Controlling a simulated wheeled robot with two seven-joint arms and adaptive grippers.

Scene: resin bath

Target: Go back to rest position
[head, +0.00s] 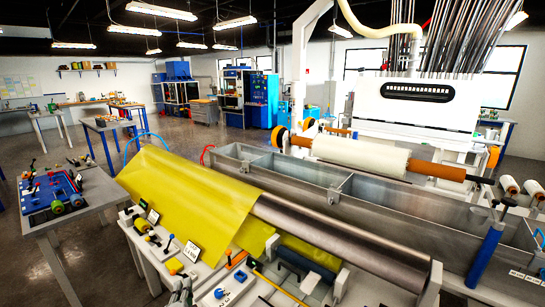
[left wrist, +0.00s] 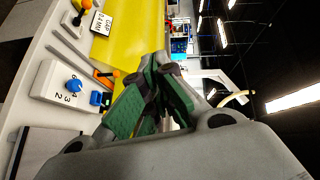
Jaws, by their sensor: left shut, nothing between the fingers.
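My left gripper (head: 183,287) shows small at the bottom edge of the head view, in front of the machine's white control panel. In the left wrist view its green-padded fingers (left wrist: 160,66) are closed together with nothing between them. The yellow sheet (head: 185,195) lies beyond it, draped over the long metal roller (head: 340,240). The sheet also shows behind the fingers in the left wrist view (left wrist: 130,40). My right gripper is in neither view.
The metal resin bath (head: 290,185) runs behind the roller. The white panel (left wrist: 55,85) carries knobs and small levers close to my left gripper. A side table (head: 92,200) with a blue tool board stands at the left.

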